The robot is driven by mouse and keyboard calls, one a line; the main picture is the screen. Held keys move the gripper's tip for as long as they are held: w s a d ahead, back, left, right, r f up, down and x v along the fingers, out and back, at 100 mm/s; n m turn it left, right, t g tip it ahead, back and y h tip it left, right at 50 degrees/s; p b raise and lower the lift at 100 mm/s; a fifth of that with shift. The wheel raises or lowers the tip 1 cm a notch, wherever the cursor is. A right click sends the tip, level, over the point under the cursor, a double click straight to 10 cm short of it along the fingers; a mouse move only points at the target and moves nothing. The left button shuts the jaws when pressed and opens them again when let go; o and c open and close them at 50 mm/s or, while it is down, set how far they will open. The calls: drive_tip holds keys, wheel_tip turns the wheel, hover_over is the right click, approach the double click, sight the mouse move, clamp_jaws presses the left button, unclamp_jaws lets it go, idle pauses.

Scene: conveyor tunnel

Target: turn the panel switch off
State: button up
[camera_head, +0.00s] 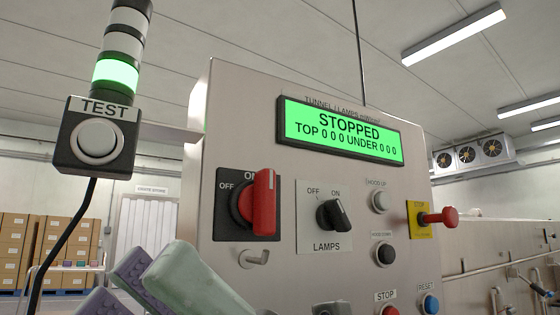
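The control panel (230,120) stands in the middle, with a green display reading STOPPED. The red rotary switch (264,203) sits on a black plate at its left, marked OFF and ON. Its red handle stands upright, toward ON. To its right is the black LAMPS knob (333,214), its pointer up toward ON. The panel does not show which is the named switch. Pale green and purple parts, seemingly my gripper (152,266), show at the lower left, below and left of the red switch. They look apart from it. Their opening cannot be made out.
A TEST button box (99,141) under a green-lit lamp stack stands left of the panel. A red knob (437,217) sticks out at the right. STOP (389,311) and RESET (431,304) buttons are lower right.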

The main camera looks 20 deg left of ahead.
wheel_tip(320, 180, up, 2)
drive_tip(key=r+m+t+y+p, duration=0.15)
drive_tip(key=m+t+y, duration=0.3)
drive_tip(key=t, duration=0.45)
drive_tip(key=m+t+h+p, duration=0.45)
drive_tip(key=m+t, duration=0.65)
drive_tip(key=t, duration=1.4)
approach(271, 191)
drive_tip(key=shift+y, duration=0.3)
drive_tip(key=p+x, duration=0.2)
drive_tip(key=x, duration=0.3)
drive_tip(key=p+x, duration=0.2)
drive_tip(key=x, duration=0.2)
drive_tip(key=shift+w+a+f, duration=0.2)
drive_tip(key=shift+w+a, duration=0.05)
drive_tip(key=shift+w, duration=0.1)
clamp_jaws()
